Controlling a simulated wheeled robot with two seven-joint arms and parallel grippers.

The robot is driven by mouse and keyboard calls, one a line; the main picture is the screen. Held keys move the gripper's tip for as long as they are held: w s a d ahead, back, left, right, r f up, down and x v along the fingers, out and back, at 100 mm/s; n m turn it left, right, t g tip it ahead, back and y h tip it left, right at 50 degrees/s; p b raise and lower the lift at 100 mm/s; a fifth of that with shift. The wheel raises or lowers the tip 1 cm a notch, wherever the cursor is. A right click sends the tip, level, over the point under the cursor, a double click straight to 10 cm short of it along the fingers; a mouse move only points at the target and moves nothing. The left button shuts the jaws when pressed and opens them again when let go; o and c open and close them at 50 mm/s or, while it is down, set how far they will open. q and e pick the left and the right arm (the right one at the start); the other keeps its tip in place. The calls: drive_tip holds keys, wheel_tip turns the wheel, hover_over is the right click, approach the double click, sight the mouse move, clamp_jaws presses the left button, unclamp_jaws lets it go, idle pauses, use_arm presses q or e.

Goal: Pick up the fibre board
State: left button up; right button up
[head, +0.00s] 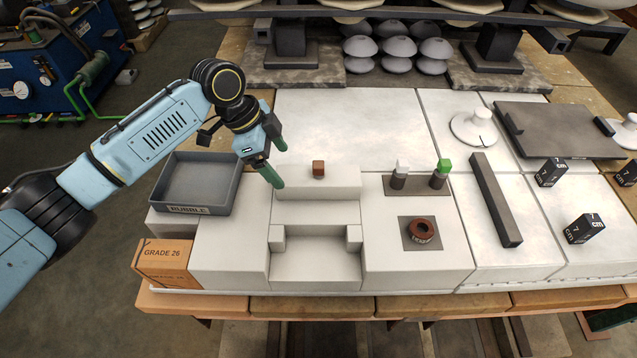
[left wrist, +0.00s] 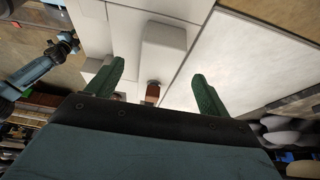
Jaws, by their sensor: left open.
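A small red-brown block (head: 318,170), the only piece here that looks like the fibre board, stands on the white stepped block (head: 318,210). In the left wrist view the brown block (left wrist: 152,90) shows between my two green fingers, beyond their tips and apart from them. My left gripper (head: 277,160) is open and empty, to the left of the brown block in the head view. It also shows in the left wrist view (left wrist: 158,80). An arm of mine shows small at the left of that view; its jaw state is too small to tell.
A grey tray (head: 198,182) and a GRADE 26 box (head: 163,262) are at the left. A brown ring (head: 421,231), white and green-topped pegs (head: 441,172), a dark bar (head: 495,200) and black cubes (head: 586,228) stand to the right. White table behind is clear.

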sight(290, 175)
use_arm(q)
drive_tip(key=shift+x, duration=1.15)
drive_tip(key=b+x, duration=0.1)
drive_tip(key=x, duration=0.3)
drive_tip(key=shift+b, duration=0.3)
drive_tip(key=shift+d+f, duration=0.3)
drive_tip(key=shift+f, duration=0.1)
use_arm(e)
drive_tip(key=w, duration=0.2)
drive_tip(key=w+r, duration=0.1)
drive_tip(key=w+a, duration=0.1)
drive_tip(key=w, duration=0.1)
drive_tip(key=shift+w+r, duration=0.2)
drive_tip(key=shift+w, duration=0.1)
use_arm(q)
drive_tip(key=shift+c, duration=0.4)
drive_tip(key=c, duration=1.1)
drive_tip(key=shift+w, duration=0.1)
drive_tip(key=shift+r, duration=0.15)
